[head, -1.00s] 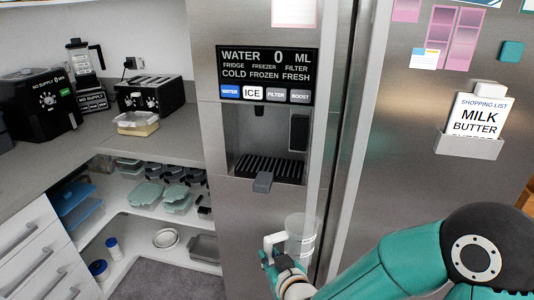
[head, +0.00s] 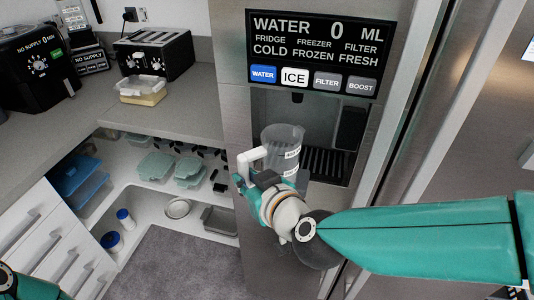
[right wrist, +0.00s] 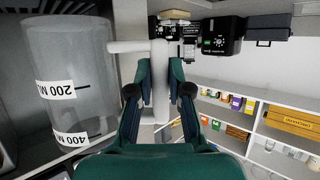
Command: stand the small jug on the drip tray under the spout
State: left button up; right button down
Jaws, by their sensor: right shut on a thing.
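The small clear jug (head: 283,142) with a white handle (head: 248,160) is at the left front of the dispenser recess, roughly upright. My right gripper (head: 243,181) is shut on the handle; the right wrist view also shows the fingers (right wrist: 159,84) on either side of it, beside the jug (right wrist: 68,85) with its 200 and 400 ML labels. The dark slatted drip tray (head: 327,161) shows behind and right of the jug, partly hidden by it. The spout (head: 297,97) is above, slightly right of the jug's rim. Whether the jug touches the tray cannot be told. My left gripper is out of view.
The control panel (head: 318,52) sits above the recess. A dark block (head: 351,128) is on the recess's right side. The counter (head: 190,100) at left holds a toaster (head: 153,52) and a lidded container (head: 142,89). The recess is free right of the jug.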

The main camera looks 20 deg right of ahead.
jog(key=w+d+f+b, duration=0.3)
jog(key=w+d, duration=0.4)
jog(key=w, duration=0.3)
jog(key=shift+f+b, duration=0.3)
jog(key=shift+b, duration=0.5)
jog(key=shift+d, duration=0.1)
jog(key=c, duration=1.1)
grip_release()
